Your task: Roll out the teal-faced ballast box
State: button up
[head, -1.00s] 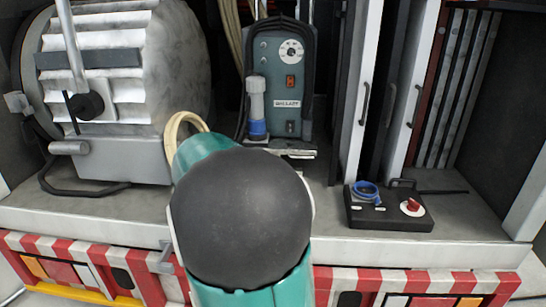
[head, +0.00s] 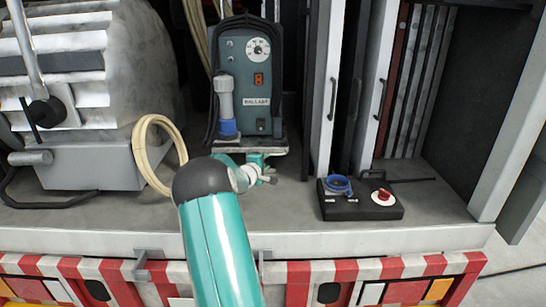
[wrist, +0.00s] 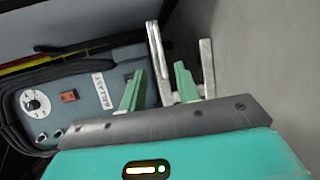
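The teal-faced ballast box (head: 243,75) stands upright on a small pale tray (head: 250,148) inside the truck. Its face has a white dial, an orange switch and a BALLAST label, and it also shows at the left in the wrist view (wrist: 75,105). My gripper (head: 258,170) is low at the tray's front, just below the box. In the wrist view, my gripper's two green fingers (wrist: 158,92) are apart. A pale metal bar (wrist: 156,62) stands between them, with a gap showing on each side. A second metal bar (wrist: 207,68) is to the right of the fingers. Contact is not visible.
A large ribbed lamp (head: 75,80) is at the left, with a cream cable loop (head: 142,150) beside it. A black control box (head: 355,205) with a red knob and blue coil lies to the right. White upright panels (head: 330,90) stand close right of the ballast box.

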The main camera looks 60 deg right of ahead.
jog(key=x, duration=0.9)
grip_shut()
